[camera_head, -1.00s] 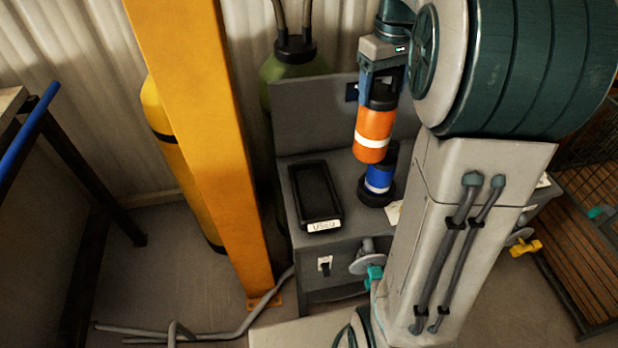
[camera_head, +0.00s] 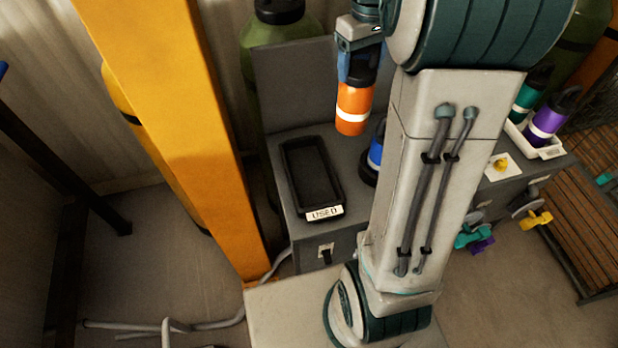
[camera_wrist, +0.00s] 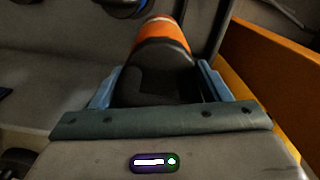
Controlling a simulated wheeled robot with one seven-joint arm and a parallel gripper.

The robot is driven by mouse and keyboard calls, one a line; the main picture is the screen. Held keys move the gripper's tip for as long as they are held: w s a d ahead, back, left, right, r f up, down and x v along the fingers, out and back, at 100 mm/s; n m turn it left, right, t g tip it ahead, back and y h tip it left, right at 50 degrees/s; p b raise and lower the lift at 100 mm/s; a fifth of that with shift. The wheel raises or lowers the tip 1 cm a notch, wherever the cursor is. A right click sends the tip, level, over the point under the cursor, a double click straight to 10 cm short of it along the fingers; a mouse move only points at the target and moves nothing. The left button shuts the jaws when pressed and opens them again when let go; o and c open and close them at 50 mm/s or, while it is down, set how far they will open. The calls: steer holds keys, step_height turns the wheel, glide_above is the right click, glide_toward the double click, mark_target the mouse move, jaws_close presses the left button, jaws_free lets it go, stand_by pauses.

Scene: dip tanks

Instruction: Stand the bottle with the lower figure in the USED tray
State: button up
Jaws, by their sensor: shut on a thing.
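An orange bottle (camera_head: 353,112) with a white band and a dark top hangs upright from my gripper (camera_head: 357,66), which is shut on its dark upper part. It also shows in the wrist view (camera_wrist: 160,50) between the blue fingers. The empty black USED tray (camera_head: 335,201), with a white label at its front, lies on the grey bench, below and left of the bottle. The bottle is above the bench and apart from the tray. A blue bottle (camera_head: 375,153) stands behind my arm, partly hidden. No figure on any bottle is readable.
A yellow post (camera_head: 165,120) stands left of the bench. A grey back panel (camera_head: 295,85) rises behind the tray. At right, a white tray (camera_head: 548,151) holds a green bottle (camera_head: 531,92) and a purple bottle (camera_head: 551,118). A card with a yellow mark (camera_head: 497,168) lies nearby.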

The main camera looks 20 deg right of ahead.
step_height(320, 180, down, 3)
steer(key=shift+f+b, duration=0.2)
steer(key=shift+b, duration=0.3)
steer(key=s+a+f+p, duration=0.2)
steer(key=a+f, duration=0.9)
steer(key=shift+s+a+p, duration=0.2)
steer(key=shift+s+p, duration=0.05)
steer(key=shift+p, duration=0.1)
steer(key=shift+f, duration=0.1)
steer(key=o, duration=1.8)
steer(key=shift+o, duration=0.2)
step_height(320, 180, up, 12)
steer(key=f, duration=0.1)
steer(key=s+r+m+t, duration=0.1)
steer(key=s+m+t, duration=0.2)
steer(key=s, duration=1.3)
steer(key=shift+s+r+b, duration=0.15)
steer(key=shift+r+b, duration=0.05)
steer(key=shift+b, duration=0.15)
